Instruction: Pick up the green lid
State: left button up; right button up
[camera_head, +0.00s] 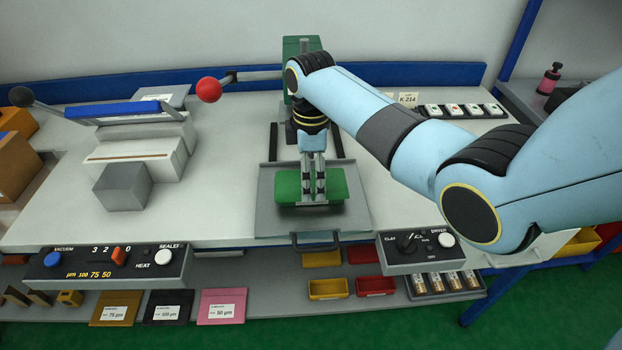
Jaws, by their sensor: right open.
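The green lid (337,187) lies on a grey tray-like plate (270,222) at the middle of the bench. My right gripper (313,197) points down over the middle of the lid, with its two fingers a little apart. The fingers hide the lid's centre, and I cannot tell whether they touch it. My left gripper is out of view.
A green machine column (301,46) with a red ball-ended lever (209,90) stands behind the plate. A sealer with a blue bar (112,109) and a grey block (122,187) are at left. Control boxes (112,264) line the front edge. Bench surface left of the plate is clear.

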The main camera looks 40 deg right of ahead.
jog(key=shift+f, duration=0.6)
jog(key=c, duration=1.3)
jog(key=shift+r, duration=0.1)
